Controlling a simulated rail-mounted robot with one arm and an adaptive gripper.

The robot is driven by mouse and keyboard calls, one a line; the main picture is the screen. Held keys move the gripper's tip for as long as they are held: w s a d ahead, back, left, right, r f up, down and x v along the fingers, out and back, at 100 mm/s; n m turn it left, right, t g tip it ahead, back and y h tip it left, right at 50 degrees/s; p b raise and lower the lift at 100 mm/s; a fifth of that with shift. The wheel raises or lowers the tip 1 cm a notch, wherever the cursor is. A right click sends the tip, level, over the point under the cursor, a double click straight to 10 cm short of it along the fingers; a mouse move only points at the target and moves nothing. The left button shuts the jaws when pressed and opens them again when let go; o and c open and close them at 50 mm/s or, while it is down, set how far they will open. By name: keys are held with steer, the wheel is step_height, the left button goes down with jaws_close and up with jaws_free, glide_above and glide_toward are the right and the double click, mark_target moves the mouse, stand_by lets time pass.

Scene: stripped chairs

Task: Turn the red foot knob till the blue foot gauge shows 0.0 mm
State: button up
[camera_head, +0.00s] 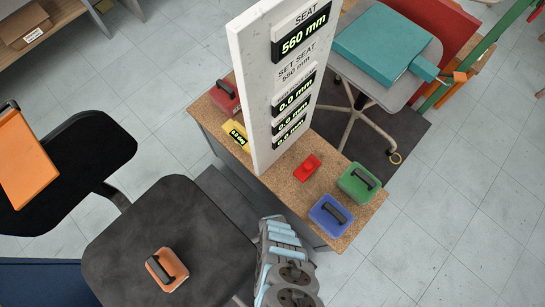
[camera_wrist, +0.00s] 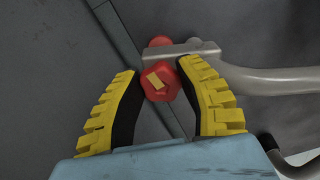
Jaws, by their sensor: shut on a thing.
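In the wrist view, the red foot knob (camera_wrist: 168,92) sits at the end of a grey chair leg (camera_wrist: 270,82), with a small yellow mark on its face. My gripper (camera_wrist: 156,72) has its two yellow-backed fingers on either side of the knob and is shut on it. A second red part (camera_wrist: 160,42) shows behind the leg. In the head view, a white panel (camera_head: 254,110) reads SEAT 560 mm, SET SEAT 550 mm, and three lower gauges (camera_head: 292,107) each read 0.0 mm. I cannot tell which is the blue foot gauge. My gripper is hidden in this view.
A dark seat (camera_head: 165,225) bears an orange block (camera_head: 167,269). A chair (camera_head: 372,108) stands behind. Open floor lies at right.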

steer(key=shift+s+m, duration=0.1)
steer(key=shift+m, duration=0.5)
steer(key=shift+m, duration=0.3)
steer(key=o, duration=1.2)
steer(key=shift+n, duration=0.4)
